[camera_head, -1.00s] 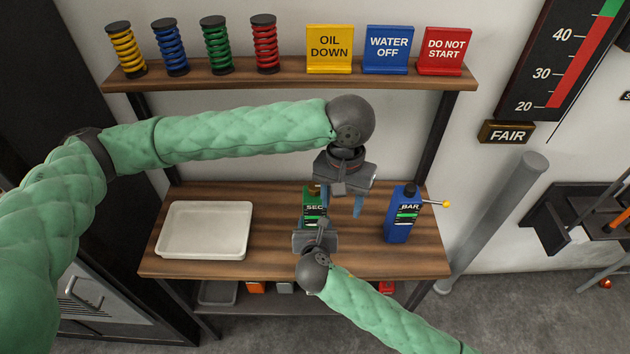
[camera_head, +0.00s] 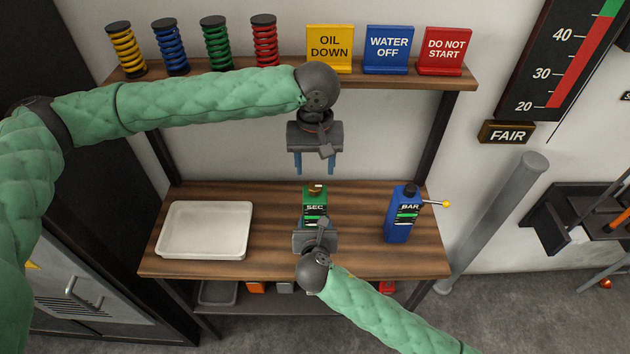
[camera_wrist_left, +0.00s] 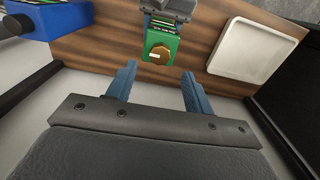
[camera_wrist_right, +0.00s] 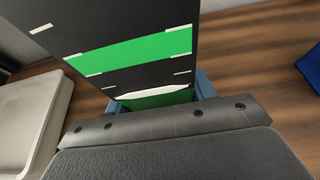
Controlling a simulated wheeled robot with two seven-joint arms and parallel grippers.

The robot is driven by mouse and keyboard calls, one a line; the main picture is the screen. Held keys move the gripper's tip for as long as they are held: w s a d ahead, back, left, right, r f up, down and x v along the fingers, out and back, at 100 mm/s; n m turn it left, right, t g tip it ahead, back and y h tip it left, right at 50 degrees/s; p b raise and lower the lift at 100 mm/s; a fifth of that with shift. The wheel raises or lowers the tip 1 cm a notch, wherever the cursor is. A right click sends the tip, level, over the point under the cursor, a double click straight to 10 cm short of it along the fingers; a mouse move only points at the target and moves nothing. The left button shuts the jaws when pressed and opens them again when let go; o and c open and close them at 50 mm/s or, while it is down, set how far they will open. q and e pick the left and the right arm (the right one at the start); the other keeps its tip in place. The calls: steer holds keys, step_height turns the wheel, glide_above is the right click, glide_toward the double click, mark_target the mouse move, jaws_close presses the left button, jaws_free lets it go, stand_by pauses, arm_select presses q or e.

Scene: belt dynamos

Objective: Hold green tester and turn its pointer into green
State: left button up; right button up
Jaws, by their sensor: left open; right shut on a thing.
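The green tester (camera_head: 314,203), marked SEC, stands upright on the wooden bench (camera_head: 270,262). My right gripper (camera_head: 315,236) is shut on its lower front. In the right wrist view, the tester's dark face (camera_wrist_right: 130,60) with a green band rises between the fingers; a white pointer lies near the lower green part. In the left wrist view, a brass knob (camera_wrist_left: 160,55) tops the tester. My left gripper (camera_head: 315,165) is open and empty, above and behind the tester, fingers pointing down. It shows in the left wrist view (camera_wrist_left: 158,85), apart from the knob.
A blue tester (camera_head: 403,215), marked BAR, stands to the right with a yellow-tipped lever. A white tray (camera_head: 205,257) lies to the left. The shelf (camera_head: 290,77) above holds several coloured springs and three signs, close behind my left arm.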

mark_target(315, 186)
arm_select(q)
steer(key=shift+f, duration=3.05)
arm_select(e)
steer(key=shift+f, duration=0.2)
arm_select(q)
steer(key=c, duration=1)
